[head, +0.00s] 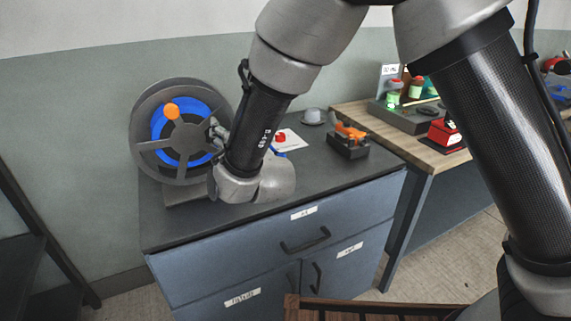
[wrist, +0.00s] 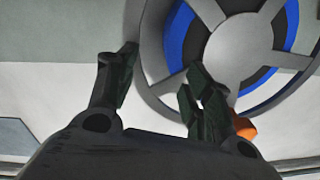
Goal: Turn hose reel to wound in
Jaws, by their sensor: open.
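The hose reel (head: 147,134) is a grey spoked wheel with blue hose wound inside and an orange crank knob (head: 171,111) at its upper part. It stands upright on the cabinet's left end. The reel (wrist: 208,70) fills the upper right of the wrist view, with the orange knob (wrist: 244,131) low and partly hidden behind a finger. My gripper (head: 214,130) is in front of the reel's right side, right of the knob. In the wrist view my gripper (wrist: 158,74) is open, with the reel's rim behind its fingers. Whether any finger touches the reel cannot be told.
The dark cabinet top (head: 300,180) is mostly clear at the front. A white sheet (head: 289,141) with a red piece, a grey dome (head: 313,117) and a black block with an orange part (head: 349,143) lie to the right. A wooden table (head: 445,158) adjoins on the right.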

